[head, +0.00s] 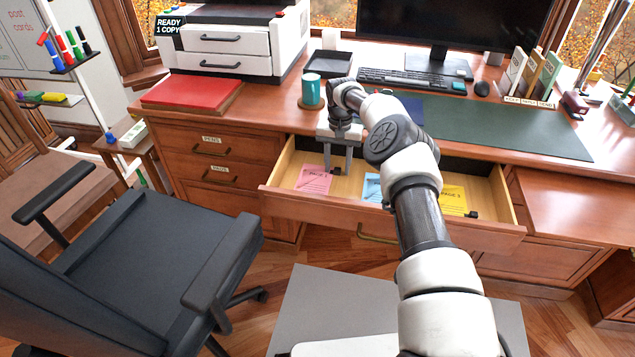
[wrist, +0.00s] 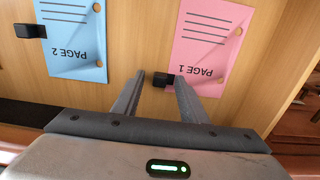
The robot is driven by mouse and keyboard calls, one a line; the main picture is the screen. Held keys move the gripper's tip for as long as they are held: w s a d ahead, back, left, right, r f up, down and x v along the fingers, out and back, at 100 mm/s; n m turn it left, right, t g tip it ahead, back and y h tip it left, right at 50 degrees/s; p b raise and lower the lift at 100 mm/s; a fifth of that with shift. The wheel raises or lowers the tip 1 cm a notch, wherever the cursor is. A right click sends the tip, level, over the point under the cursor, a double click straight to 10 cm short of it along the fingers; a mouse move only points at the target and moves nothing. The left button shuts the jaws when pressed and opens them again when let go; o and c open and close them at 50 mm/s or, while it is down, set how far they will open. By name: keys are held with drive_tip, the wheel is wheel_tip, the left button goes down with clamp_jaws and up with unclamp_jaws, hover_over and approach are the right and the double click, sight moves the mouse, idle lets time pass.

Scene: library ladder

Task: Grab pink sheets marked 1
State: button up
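The pink sheets, printed PAGE 1 (head: 313,180), lie in the left part of the open desk drawer. They also show upside down at the upper right of the wrist view (wrist: 208,42). A black clip (wrist: 163,80) sits at their edge. My gripper (head: 338,168) points down into the drawer beside the right edge of the pink sheets. In the wrist view, the fingers of my gripper (wrist: 160,76) are apart, with the clip showing between their tips, closer to the right finger. I cannot tell whether a finger touches it.
Blue sheets marked PAGE 2 (head: 372,187) and yellow sheets (head: 453,199) lie in the same drawer (head: 400,215). A teal mug (head: 311,89) stands on the desk behind my gripper. A red folder (head: 192,92) lies at the left. A dark chair (head: 150,260) stands in front.

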clamp_jaws()
